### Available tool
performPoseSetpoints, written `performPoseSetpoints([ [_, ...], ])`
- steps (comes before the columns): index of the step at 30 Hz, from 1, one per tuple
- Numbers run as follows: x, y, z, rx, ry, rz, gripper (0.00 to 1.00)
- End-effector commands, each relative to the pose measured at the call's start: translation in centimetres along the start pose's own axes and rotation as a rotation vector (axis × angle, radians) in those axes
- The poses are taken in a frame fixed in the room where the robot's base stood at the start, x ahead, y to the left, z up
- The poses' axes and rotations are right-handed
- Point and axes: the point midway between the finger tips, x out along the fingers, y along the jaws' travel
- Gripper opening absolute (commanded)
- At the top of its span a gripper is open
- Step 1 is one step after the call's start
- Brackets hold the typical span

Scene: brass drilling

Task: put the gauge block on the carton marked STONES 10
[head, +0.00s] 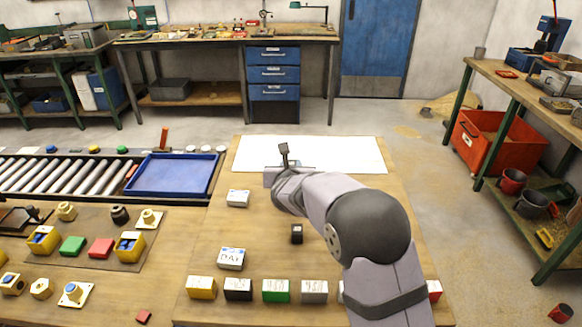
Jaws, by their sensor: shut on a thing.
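My gripper (284,165) is at the far end of my arm, low over the near edge of the white sheet (345,152). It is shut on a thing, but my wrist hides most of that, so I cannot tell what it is. I cannot pick out the gauge block for certain. A small dark block (297,234) sits on the wooden table, left of my forearm. A white carton (231,259) reads DAY. Another white carton (238,198) stands farther back, its marking too small to read. I cannot read STONES 10 anywhere.
A front row has a yellow block (201,288), a black block (238,289), a green block (276,291) and a white block (314,292); my arm hides part of the row. A blue tray (172,175) and rollers (62,176) lie left. The table between the two white cartons is clear.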

Motion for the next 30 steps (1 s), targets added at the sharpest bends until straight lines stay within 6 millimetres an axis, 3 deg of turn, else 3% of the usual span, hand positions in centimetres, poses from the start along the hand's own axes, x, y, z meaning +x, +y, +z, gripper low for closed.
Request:
performPoseSetpoints([
  [13, 0.15, 0.0, -0.17, 0.001, -0.006, 0.0, 0.0],
  [14, 0.12, 0.0, -0.25, 0.0, -0.001, 0.0, 0.3],
  [15, 0.11, 0.0, -0.23, 0.0, -0.001, 0.0, 0.4],
  [16, 0.11, 0.0, -0.24, 0.0, -0.001, 0.0, 0.42],
  [30, -0.19, 0.02, 0.04, 0.0, -0.001, 0.0, 0.42],
])
